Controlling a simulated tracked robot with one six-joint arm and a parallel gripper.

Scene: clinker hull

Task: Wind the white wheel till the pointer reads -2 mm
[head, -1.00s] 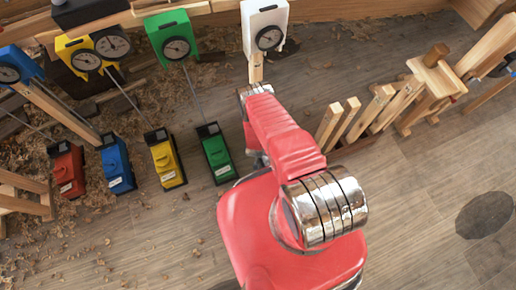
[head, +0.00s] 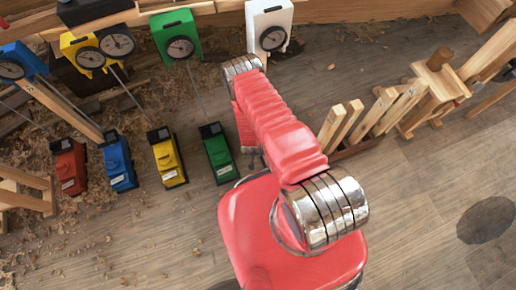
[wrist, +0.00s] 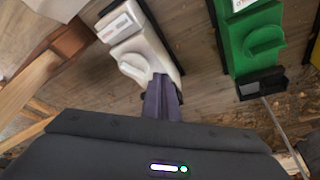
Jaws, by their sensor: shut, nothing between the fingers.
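The white wheel (wrist: 133,67) is a winged knob on a white block (wrist: 150,45), seen at upper left of the wrist view. My gripper (wrist: 160,82) is shut and empty. Its fingertips overlap the block's near end in the picture, just beside the wheel; I cannot tell whether they touch. A white gauge box (head: 269,14) with a round dark dial (head: 273,38) stands at the top of the head view. Its pointer is too small to read. My red arm hides the white block in the head view.
A green block with its own knob (wrist: 265,42) is close on the right in the wrist view. Yellow (head: 168,163), blue (head: 118,165) and red blocks (head: 69,168) stand farther left, with thin rods behind. Wooden pieces (head: 350,122) stand at right. The floor at lower right is mostly clear.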

